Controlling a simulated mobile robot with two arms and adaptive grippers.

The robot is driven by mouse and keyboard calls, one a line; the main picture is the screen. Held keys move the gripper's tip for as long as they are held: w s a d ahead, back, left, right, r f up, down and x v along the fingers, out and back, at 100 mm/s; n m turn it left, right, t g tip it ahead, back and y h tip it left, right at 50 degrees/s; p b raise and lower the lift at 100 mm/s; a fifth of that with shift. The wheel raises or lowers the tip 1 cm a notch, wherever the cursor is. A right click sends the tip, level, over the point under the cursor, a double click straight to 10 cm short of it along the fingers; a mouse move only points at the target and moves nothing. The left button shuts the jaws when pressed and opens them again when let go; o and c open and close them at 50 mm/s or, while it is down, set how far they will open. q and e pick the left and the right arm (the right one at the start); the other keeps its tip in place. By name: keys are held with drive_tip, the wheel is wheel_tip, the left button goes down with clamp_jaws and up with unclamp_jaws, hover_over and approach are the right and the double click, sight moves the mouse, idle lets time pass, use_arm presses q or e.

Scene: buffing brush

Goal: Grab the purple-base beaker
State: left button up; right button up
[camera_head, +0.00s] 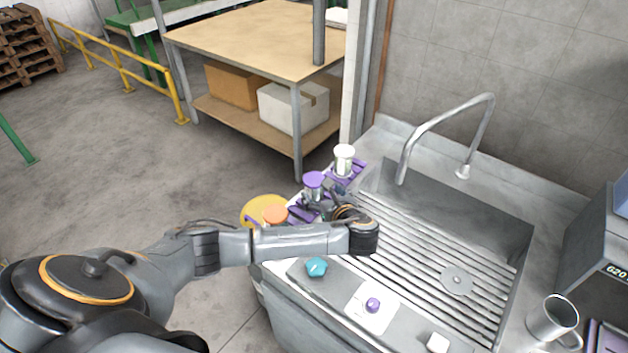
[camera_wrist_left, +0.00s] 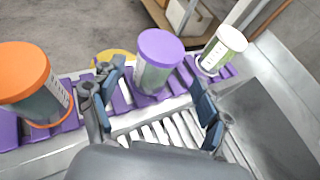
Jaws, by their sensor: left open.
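The purple-topped beaker (camera_head: 314,184) stands in the middle of a row on the sink's back-left ledge. In the left wrist view this beaker (camera_wrist_left: 157,62), clear-walled under its purple top, sits on a purple rack (camera_wrist_left: 122,101) and leans in the picture. My left gripper (camera_head: 335,197) is open beside it, at the sink's left edge. In the wrist view the fingers of the left gripper (camera_wrist_left: 157,78) are spread to either side of the beaker, with no visible grip on it. My right gripper is not in view.
An orange-topped beaker (camera_wrist_left: 22,82) and a white-topped beaker (camera_wrist_left: 222,48) flank the purple one closely. A steel faucet (camera_head: 440,130) arches over the ribbed sink basin (camera_head: 410,240). A teal object (camera_head: 316,267), a purple knob (camera_head: 372,304) and a metal mug (camera_head: 552,320) are nearer.

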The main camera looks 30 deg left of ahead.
sight(318, 188)
use_arm(q)
drive_tip(key=shift+w+a+f, duration=0.2)
drive_tip(key=shift+w+a, duration=0.15)
drive_tip(key=shift+a, duration=0.05)
drive_tip(key=shift+w+a+f, duration=0.1)
drive_tip(key=shift+w+f, duration=0.05)
drive_tip(key=shift+w, duration=0.05)
drive_tip(key=shift+w+a+p, duration=0.2)
drive_tip(key=shift+a+p, duration=0.15)
drive_tip(key=shift+a, duration=0.15)
drive_tip(key=shift+w+a+p, duration=0.15)
drive_tip(key=shift+a+p, duration=0.2)
drive_tip(key=shift+a, duration=0.1)
drive_tip(key=shift+x, duration=1.2)
drive_tip(key=shift+w+a+f, duration=0.15)
drive_tip(key=shift+a+f, duration=0.2)
drive_tip(key=shift+d, duration=0.1)
drive_tip(key=c, duration=1.3)
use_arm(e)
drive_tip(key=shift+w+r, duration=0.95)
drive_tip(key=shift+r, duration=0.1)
